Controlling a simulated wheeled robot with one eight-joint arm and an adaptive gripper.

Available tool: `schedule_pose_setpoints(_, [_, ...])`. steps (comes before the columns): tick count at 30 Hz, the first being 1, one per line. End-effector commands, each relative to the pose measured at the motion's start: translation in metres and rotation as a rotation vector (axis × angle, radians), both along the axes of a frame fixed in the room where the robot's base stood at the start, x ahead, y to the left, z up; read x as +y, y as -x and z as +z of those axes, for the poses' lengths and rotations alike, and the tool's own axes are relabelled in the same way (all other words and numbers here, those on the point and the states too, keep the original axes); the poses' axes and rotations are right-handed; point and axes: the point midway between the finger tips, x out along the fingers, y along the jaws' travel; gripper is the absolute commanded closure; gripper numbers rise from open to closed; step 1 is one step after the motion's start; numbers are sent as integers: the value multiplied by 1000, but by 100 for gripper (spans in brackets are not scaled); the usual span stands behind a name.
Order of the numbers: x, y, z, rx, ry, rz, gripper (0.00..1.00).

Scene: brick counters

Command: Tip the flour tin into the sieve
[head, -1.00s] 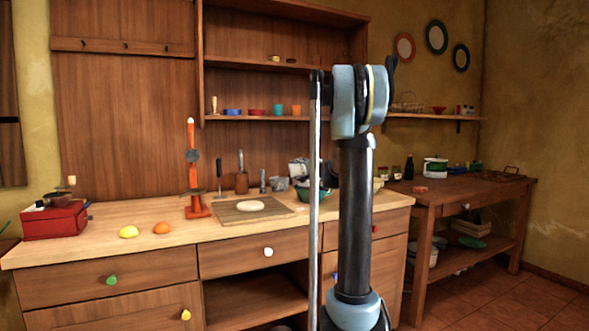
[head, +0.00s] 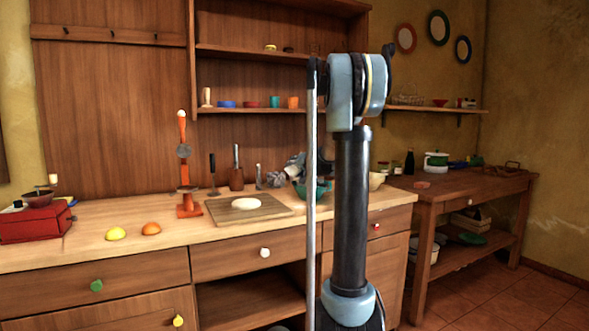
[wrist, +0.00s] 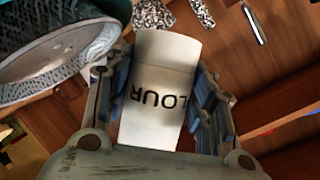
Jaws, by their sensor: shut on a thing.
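The white flour tin (wrist: 160,95) fills the middle of the wrist view, with the letters "LOUR" upside down on its side. My gripper (wrist: 165,88) is shut on it, with a finger on each side. A grey mesh bowl with a pale rim, seemingly the sieve (wrist: 55,65), is at the upper left of the wrist view, close beside the tin. My arm partly hides that area. The tin's contents are hidden.
A board (head: 270,211) with a pale round lump lies on the wooden counter (head: 110,265). An orange stand (head: 187,205), a lemon (head: 115,233), an orange (head: 151,229) and a red box (head: 35,222) are to its left. The counter's front middle is clear.

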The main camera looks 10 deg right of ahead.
Motion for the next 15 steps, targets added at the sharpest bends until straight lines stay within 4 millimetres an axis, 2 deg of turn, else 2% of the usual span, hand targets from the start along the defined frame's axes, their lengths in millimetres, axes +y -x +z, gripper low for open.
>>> schedule_pose_setpoints(6, [-12, -1, -1, -16, 245, -1, 84])
schedule_pose_setpoints(15, [-24, -2, -4, -34, 516, 0, 84])
